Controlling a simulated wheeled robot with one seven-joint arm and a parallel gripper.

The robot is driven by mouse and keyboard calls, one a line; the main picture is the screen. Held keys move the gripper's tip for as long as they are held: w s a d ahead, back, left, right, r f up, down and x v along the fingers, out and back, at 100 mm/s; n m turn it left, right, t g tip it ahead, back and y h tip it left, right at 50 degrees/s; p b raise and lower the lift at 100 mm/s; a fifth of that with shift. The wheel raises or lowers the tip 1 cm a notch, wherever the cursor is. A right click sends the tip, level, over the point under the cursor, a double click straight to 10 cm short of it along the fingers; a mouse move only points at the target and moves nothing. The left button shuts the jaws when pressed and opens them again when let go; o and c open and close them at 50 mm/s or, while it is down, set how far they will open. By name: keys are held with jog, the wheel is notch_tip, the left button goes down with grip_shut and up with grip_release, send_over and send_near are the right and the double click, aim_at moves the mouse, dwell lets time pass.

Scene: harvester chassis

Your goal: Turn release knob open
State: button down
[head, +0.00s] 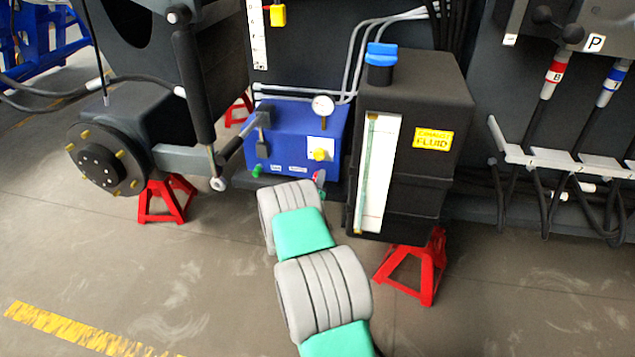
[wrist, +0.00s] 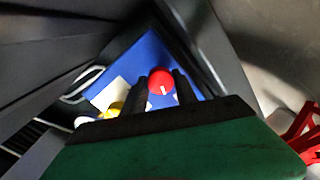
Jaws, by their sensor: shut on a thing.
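The release knob is a round red knob (wrist: 160,78) with a short white mark, on the face of a blue box seen in the wrist view. My gripper (wrist: 161,86) has one dark finger on each side of the knob and is shut on it. The blue box (head: 289,135) also shows in the head view, low on the chassis, with a gauge (head: 323,105) on top and a yellow knob (head: 320,155) on its front. In the head view my arm hides most of the gripper, and the red knob cannot be made out clearly there.
The black fluid tank (head: 425,90) with a blue cap (head: 381,55) stands close to the right of the blue box. A grey cylinder rod (head: 195,90) and lever (head: 257,125) are to the left. Red stands (head: 165,198) rest on the floor, which is clear in front.

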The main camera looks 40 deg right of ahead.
jog(key=n+p, duration=0.2)
jog(key=n, duration=1.8)
jog(key=shift+f+n+h, duration=0.15)
jog(key=shift+n+h, duration=0.25)
jog(key=c, duration=1)
grip_release()
jog(key=shift+o, duration=0.2)
jog(key=shift+a, duration=0.15)
jog(key=p+v, duration=0.1)
jog(key=v, duration=0.6)
jog(key=shift+s+a+p, duration=0.2)
jog(key=shift+a+p, duration=0.05)
jog(key=shift+p, duration=0.15)
